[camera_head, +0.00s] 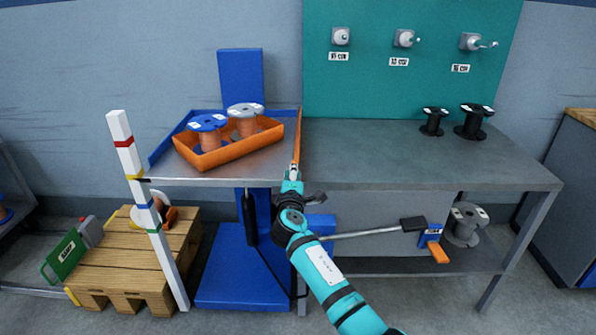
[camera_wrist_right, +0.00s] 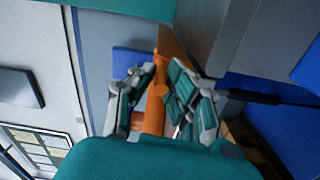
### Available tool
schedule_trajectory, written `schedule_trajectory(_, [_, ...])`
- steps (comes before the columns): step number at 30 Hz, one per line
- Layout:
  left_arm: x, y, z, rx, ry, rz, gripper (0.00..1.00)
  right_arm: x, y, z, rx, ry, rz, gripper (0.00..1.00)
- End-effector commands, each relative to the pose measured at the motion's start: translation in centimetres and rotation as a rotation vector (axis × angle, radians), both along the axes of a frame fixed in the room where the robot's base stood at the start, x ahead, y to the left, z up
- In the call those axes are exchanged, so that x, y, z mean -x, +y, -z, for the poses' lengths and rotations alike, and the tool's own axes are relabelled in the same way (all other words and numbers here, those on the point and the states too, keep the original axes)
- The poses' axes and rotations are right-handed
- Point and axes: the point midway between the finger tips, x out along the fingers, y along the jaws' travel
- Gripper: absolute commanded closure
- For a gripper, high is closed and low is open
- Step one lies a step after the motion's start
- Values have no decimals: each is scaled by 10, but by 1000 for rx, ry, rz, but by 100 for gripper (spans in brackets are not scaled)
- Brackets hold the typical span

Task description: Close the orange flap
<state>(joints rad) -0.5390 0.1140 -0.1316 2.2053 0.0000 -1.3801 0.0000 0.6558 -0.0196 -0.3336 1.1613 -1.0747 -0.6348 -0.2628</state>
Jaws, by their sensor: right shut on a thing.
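The orange flap (camera_head: 298,138) shows as a thin strip, seen nearly edge-on, along the right side of the lift platform (camera_head: 212,173). In the head view it lies between that platform and the grey workbench. My right gripper (camera_head: 294,175) reaches up from below to the flap's near end. In the right wrist view my right gripper (camera_wrist_right: 161,84) has its fingers on both sides of the orange flap (camera_wrist_right: 157,112) and is shut on it. The fingers cover part of the flap. My left gripper is out of view.
An orange tray (camera_head: 228,152) with two spools stands on the platform. The grey workbench (camera_head: 390,160) is at the right, with two black spools (camera_head: 470,121) at its back. A striped post (camera_head: 141,200) stands at the left, beside a wooden pallet (camera_head: 120,262).

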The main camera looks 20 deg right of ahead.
Motion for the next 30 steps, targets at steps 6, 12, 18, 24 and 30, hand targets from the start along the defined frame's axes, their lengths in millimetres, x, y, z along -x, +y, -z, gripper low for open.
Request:
schedule_trajectory(6, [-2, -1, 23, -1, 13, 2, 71, -2, 10, -1, 154, 45, -5, 100])
schedule_trajectory(12, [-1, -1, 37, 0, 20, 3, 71, -3, 14, 2, 247, 74, -4, 100])
schedule_trajectory(18, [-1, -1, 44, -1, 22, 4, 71, -4, 17, 3, 296, 88, -3, 100])
schedule_trajectory(24, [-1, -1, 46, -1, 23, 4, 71, -4, 17, 4, 312, 92, -3, 100])
schedule_trajectory(30, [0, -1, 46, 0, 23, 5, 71, -4, 18, 4, 311, 93, -4, 100])
